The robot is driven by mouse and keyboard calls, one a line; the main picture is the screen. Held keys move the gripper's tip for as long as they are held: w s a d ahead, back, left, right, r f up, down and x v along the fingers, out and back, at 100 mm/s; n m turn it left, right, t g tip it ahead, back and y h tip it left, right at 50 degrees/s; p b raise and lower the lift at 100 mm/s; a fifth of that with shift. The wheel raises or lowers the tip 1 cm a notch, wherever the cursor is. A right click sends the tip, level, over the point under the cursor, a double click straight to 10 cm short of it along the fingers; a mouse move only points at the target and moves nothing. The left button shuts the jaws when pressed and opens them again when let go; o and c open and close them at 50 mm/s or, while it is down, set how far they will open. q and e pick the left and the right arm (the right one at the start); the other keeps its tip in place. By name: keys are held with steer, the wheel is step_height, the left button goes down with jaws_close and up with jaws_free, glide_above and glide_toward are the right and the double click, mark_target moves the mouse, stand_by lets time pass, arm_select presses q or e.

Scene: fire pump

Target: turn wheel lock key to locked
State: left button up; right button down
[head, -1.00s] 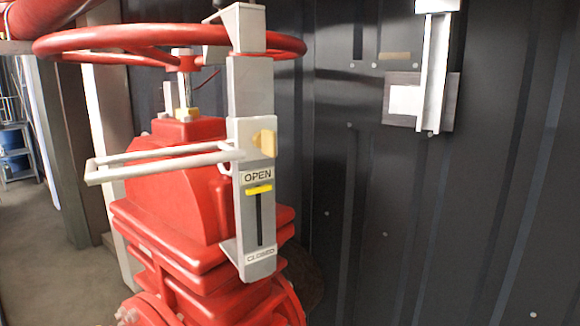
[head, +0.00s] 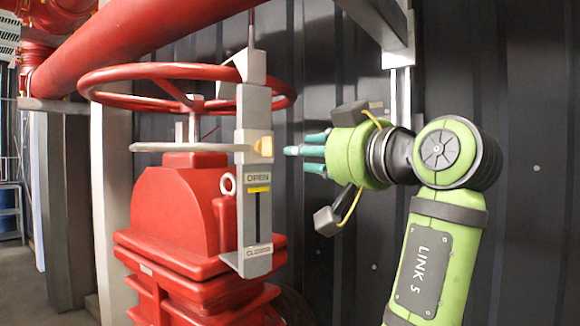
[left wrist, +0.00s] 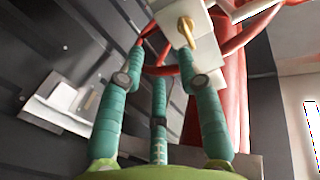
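The wheel lock key is a small yellow piece (head: 264,146) on the grey lock post (head: 254,205) beside the red handwheel (head: 120,74). In the left wrist view the key looks like a gold handle (left wrist: 187,32) on a pale block. My left gripper (head: 300,150) is just right of the key, its teal fingers pointing at it with a small gap in the head view. In the left wrist view its three fingers (left wrist: 160,70) are spread with nothing between them, the right fingertip close to the key. My right gripper is not in view.
A pale bar (head: 185,147) sticks out left from the post at key height. A red pump body (head: 180,215) stands below the wheel. A thick red pipe (head: 140,50) crosses above. A dark ribbed wall (head: 330,270) stands close behind my gripper.

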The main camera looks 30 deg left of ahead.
mark_target(271, 146)
arm_select(q)
steer(key=shift+n+g, duration=0.3)
steer(key=shift+n, duration=0.4)
steer(key=a, duration=0.2)
steer(key=a+p, duration=0.1)
steer(key=a, duration=0.1)
steer(key=a+r, duration=0.1)
steer(key=a, duration=0.1)
steer(key=shift+s+a, duration=0.1)
steer(key=shift+a, duration=0.25)
steer(key=shift+c, duration=0.4)
jaws_close()
